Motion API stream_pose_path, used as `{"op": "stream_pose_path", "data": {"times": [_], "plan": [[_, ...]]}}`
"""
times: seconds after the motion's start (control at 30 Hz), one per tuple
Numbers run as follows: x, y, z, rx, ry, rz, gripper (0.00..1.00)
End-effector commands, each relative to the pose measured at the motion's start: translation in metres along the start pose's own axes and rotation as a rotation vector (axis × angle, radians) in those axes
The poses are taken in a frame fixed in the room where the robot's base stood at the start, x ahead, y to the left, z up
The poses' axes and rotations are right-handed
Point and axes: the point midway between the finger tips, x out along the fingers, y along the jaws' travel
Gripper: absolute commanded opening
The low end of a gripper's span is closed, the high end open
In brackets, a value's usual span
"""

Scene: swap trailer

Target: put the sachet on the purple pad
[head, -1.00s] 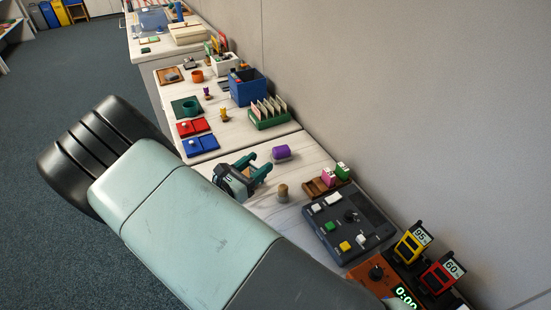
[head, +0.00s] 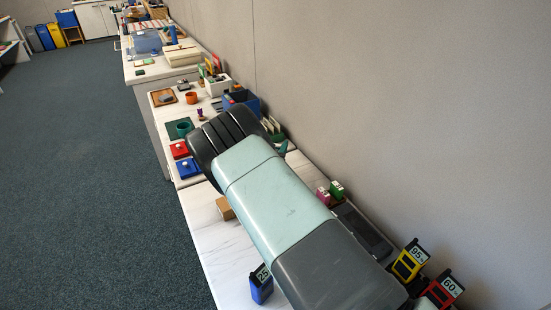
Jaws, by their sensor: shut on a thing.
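Several cream packets like sachets (head: 270,123) stand upright in the green rack (head: 278,137) by the wall in the head view, partly behind my arm. My gripper (head: 282,147) shows only as a bit of teal finger at the rack's near end; my forearm covers the rest. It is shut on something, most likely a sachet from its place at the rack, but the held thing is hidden. I cannot make out a purple pad; my arm covers much of the near table.
A tan block (head: 225,208) and a blue "25" stand (head: 261,285) are left of my arm. Yellow (head: 408,262) and red (head: 440,291) stands are at right.

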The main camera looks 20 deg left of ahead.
Motion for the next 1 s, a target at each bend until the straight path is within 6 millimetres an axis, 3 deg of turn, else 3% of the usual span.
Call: {"op": "stream_pose_path", "data": {"times": [0.37,0.73,0.77,0.9,1.0], "plan": [[0.0,0.0,-0.041,0.0,-0.001,-0.001,0.22],[0.0,0.0,-0.045,0.0,-0.001,0.0,0.22],[0.0,0.0,-0.044,0.0,-0.002,-0.001,0.55],[0.0,0.0,-0.044,0.0,-0.001,-0.001,0.75],[0.0,0.0,-0.044,0.0,-0.001,-0.001,0.75]]}}
